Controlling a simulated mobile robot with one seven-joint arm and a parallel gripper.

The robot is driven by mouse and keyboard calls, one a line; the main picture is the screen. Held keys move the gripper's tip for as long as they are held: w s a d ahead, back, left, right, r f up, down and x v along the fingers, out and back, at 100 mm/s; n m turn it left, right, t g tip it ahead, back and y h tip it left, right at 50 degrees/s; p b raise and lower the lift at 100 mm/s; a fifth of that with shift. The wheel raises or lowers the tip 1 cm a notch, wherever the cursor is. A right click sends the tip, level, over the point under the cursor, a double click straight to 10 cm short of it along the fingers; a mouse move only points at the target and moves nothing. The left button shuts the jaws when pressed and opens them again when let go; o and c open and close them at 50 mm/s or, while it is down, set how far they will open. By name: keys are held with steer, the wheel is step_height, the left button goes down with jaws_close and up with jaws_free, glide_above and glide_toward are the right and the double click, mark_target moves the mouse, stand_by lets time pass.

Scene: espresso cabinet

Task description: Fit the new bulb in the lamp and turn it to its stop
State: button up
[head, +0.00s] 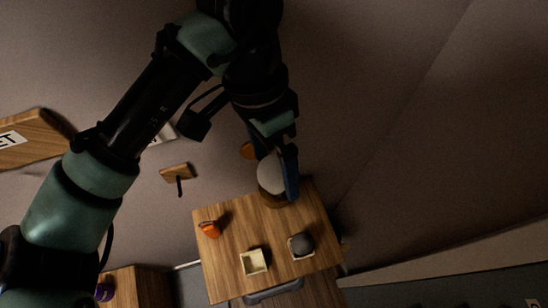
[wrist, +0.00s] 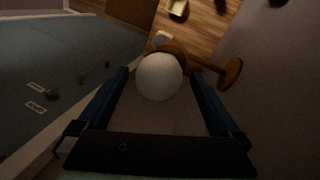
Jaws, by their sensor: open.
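A white round bulb (head: 270,174) sits at the brown wooden lamp (head: 272,199), above the cabinet top. In the wrist view the white bulb (wrist: 159,78) is against the lamp's brown collar (wrist: 174,50), which an arm joins to a round wooden disc (wrist: 231,72). My gripper (head: 276,172) is open around the white bulb. In the wrist view its two blue fingers (wrist: 158,74) stand on either side of the bulb with visible gaps. The bulb's base and the socket are hidden. A dark grey round bulb (head: 302,243) rests in a small pale tray (head: 293,255).
An empty cream tray (head: 254,262) and an orange object (head: 209,230) are on the wooden cabinet top (head: 232,242). A small wooden wall piece with a dark hook (head: 177,172) is to the left. A purple object (head: 103,292) is at lower left.

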steer(key=shift+r, duration=0.1)
steer(key=b+v, duration=0.1)
steer(key=v, duration=1.1)
steer(key=shift+r+b, duration=0.4)
